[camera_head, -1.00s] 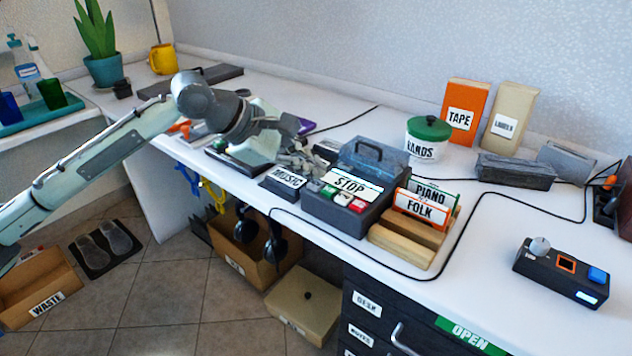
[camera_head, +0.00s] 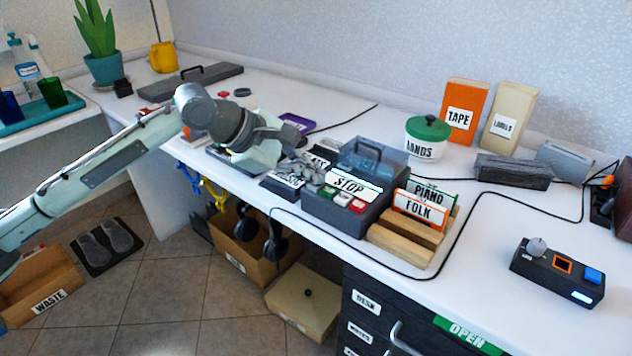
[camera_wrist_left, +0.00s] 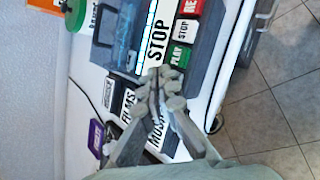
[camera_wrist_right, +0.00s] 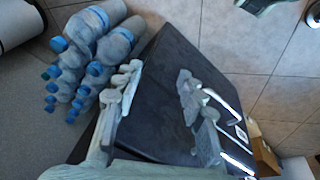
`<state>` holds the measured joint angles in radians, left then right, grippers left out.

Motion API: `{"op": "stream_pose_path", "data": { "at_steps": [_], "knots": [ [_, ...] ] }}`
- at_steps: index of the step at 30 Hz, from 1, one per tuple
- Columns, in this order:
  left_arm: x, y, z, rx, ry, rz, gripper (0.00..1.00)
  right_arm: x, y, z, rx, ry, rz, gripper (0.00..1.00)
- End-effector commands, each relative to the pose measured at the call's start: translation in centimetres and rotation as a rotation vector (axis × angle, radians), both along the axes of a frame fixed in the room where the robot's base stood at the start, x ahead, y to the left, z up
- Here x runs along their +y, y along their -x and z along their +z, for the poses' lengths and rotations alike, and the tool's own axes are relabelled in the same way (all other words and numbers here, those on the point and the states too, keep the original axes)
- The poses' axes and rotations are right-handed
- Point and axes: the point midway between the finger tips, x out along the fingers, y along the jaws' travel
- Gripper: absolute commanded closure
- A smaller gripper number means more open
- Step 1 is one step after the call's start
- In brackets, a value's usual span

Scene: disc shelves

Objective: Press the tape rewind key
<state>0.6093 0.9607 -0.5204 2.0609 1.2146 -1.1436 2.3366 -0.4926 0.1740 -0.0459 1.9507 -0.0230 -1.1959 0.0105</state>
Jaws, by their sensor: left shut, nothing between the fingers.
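The tape deck (camera_head: 340,215) is a dark box with a clear lid (camera_head: 370,162) and a STOP label, standing on the white counter. Its front key row shows green (camera_head: 328,191), white (camera_head: 342,198) and red (camera_head: 357,206) keys. In the left wrist view the green key (camera_wrist_left: 180,56) reads PLAY and the white key (camera_wrist_left: 186,30) reads STOP. My left gripper (camera_head: 312,178) is shut and empty, its tips (camera_wrist_left: 166,82) over the row's end beside the green key. They hide that end; no rewind key shows, and contact is unclear. My right gripper (camera_wrist_right: 160,82) is open and empty, away from the deck.
Dark label boxes, one reading FILMS (camera_wrist_left: 128,104), lie beside the deck under my left gripper. PIANO and FOLK cards (camera_head: 421,207) stand in a wooden holder at its right. A black cable crosses the counter. A control box (camera_head: 558,272) stands at the right.

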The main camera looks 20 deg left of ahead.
Motion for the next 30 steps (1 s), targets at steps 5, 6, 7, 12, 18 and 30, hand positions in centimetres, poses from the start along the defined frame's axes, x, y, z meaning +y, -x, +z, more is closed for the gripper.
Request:
{"op": "stream_pose_path", "data": {
  "at_steps": [5,6,7,12,18,30],
  "knots": [
    [0.0,0.0,-0.2,0.001,-0.001,0.000,1.00,0.0,0.0,0.2,0.000,0.000,0.000,0.60],
    [0.0,0.0,-0.3,0.001,-0.001,0.000,1.00,0.0,0.0,0.2,0.000,0.000,0.000,0.60],
    [0.0,0.0,-0.3,0.001,-0.001,0.000,1.00,0.0,0.0,0.2,0.000,0.000,0.000,0.60],
    [0.0,0.0,-0.5,0.001,-0.001,0.000,1.00,0.0,0.0,0.2,0.000,0.000,0.000,0.60],
    [0.0,0.0,-0.4,0.001,-0.001,0.000,1.00,0.0,0.0,0.3,0.000,0.000,0.000,0.60],
    [0.0,0.0,1.3,0.000,-0.001,0.001,1.00,0.0,0.0,2.1,0.000,0.000,0.000,0.60]
  ]
}}
